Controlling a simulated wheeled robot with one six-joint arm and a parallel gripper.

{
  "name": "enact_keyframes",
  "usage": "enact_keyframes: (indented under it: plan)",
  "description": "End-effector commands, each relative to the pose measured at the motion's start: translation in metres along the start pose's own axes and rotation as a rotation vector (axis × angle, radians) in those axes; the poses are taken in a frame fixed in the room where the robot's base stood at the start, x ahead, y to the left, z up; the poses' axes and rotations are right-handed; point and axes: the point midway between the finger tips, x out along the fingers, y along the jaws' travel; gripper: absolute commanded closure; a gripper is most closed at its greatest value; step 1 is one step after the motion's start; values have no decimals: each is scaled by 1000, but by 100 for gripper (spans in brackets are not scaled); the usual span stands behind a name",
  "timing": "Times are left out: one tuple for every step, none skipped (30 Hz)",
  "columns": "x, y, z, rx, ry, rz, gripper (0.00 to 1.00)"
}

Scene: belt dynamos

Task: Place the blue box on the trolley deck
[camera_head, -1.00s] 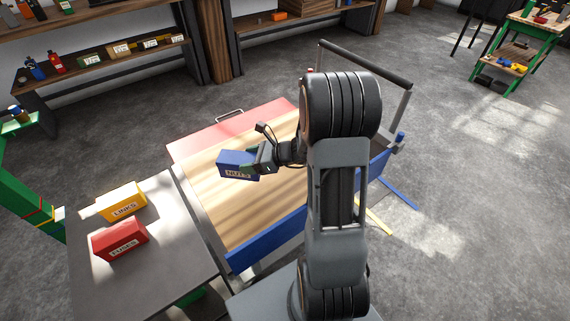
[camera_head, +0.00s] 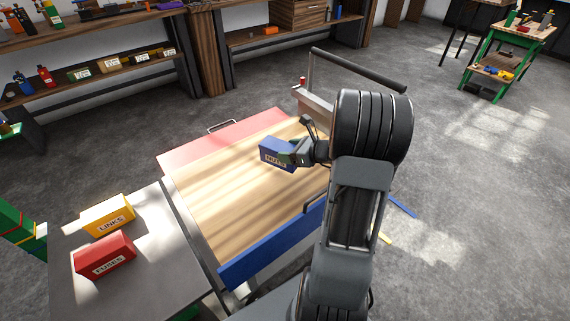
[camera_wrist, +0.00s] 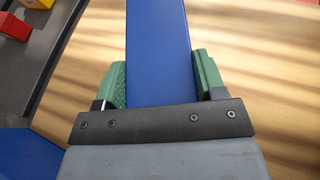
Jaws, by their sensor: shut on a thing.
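The blue box (camera_head: 274,153), labelled NUTS, is held in my gripper (camera_head: 292,153) over the trolley's wooden deck (camera_head: 220,200). The gripper is shut on it. In the wrist view the blue box (camera_wrist: 158,50) sits between the green pads of my gripper (camera_wrist: 160,82), with the deck's wood grain (camera_wrist: 255,60) below. The box looks level. I cannot tell how far it is above the deck.
A grey table (camera_head: 150,265) stands left of the trolley with a yellow LINKS box (camera_head: 108,215) and a red FUSES box (camera_head: 104,256). The trolley has a red flap (camera_head: 215,145) at the back, a blue panel (camera_head: 270,245) in front and a handle (camera_head: 355,68). The deck is otherwise clear.

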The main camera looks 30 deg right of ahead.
Motion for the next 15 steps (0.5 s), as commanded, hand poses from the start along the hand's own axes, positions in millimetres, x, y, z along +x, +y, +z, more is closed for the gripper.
enact_keyframes:
  plan:
    - [10,-4,-11,3,1,3,79]
    - [14,-7,-14,3,1,2,79]
    - [19,-10,-17,2,1,2,79]
    - [23,-13,-20,3,1,2,79]
    - [26,-15,-22,2,0,1,79]
    - [29,-17,-24,2,0,1,79]
    - [32,-19,-26,2,0,1,79]
    - [34,-20,-27,1,-1,1,79]
    - [36,-22,-28,1,-1,1,79]
    - [37,-22,-29,1,-1,1,79]
    - [38,-23,-30,1,-1,1,79]
    - [39,-24,-30,0,-1,1,79]
    - [39,-24,-30,0,-1,1,79]
    - [40,-24,-30,0,-1,1,79]
    - [40,-25,-31,-1,-1,1,79]
